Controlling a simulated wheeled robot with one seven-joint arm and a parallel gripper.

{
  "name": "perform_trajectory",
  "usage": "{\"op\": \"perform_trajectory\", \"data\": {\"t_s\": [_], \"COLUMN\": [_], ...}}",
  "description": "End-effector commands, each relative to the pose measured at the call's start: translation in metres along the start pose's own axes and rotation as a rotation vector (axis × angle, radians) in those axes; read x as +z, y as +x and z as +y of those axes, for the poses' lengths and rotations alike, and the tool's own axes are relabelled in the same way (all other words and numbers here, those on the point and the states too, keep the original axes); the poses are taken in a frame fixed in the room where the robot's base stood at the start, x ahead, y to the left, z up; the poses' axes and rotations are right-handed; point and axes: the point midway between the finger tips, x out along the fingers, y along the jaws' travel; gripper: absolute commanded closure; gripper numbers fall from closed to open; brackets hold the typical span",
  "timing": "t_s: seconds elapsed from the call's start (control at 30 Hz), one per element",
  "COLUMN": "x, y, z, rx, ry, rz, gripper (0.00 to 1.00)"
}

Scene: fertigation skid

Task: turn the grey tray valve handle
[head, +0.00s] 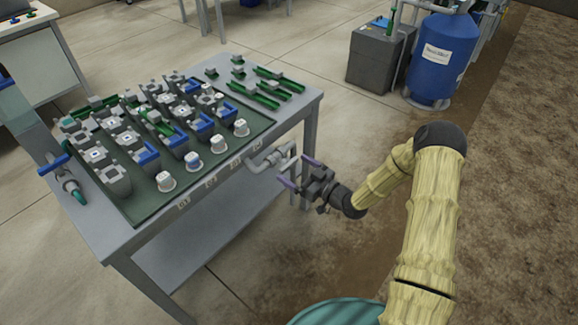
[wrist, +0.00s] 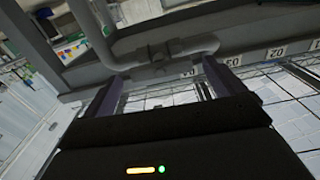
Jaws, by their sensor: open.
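A grey pipe with a grey valve (head: 272,158) sticks out from the right front edge of the bench. In the wrist view the grey valve (wrist: 158,66) lies across the pipe run, ahead of the gap between my fingers. Its handle is hard to tell from the grey body. My gripper (head: 299,173) is open and empty, just to the right of the valve in the head view, with its two purple fingers spread. In the wrist view my gripper (wrist: 160,78) has one finger on each side of the valve. I cannot tell whether they touch it.
The grey bench (head: 215,190) carries a dark green tray (head: 125,208) with several grey and blue fittings and white knobs. A blue-handled valve (head: 62,172) sits at its left end. A blue tank (head: 436,60) and a grey box (head: 378,58) stand behind. Floor on the right is clear.

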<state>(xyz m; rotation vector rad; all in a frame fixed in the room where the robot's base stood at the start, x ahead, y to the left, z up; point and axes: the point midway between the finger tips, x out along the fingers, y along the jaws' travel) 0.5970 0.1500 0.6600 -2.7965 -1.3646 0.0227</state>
Motion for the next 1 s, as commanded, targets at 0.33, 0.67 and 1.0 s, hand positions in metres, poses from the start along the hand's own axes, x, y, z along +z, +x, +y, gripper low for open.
{"op": "perform_trajectory", "data": {"t_s": [0.33,0.67,1.0], "x": [0.0,0.0,0.0], "y": [0.033,0.033,0.033], "z": [0.0,0.0,0.0], "rx": [0.0,0.0,0.0], "ry": [0.001,0.001,0.007], "rz": [-0.001,0.0,0.0], "gripper": [0.05,0.27,0.5]}}
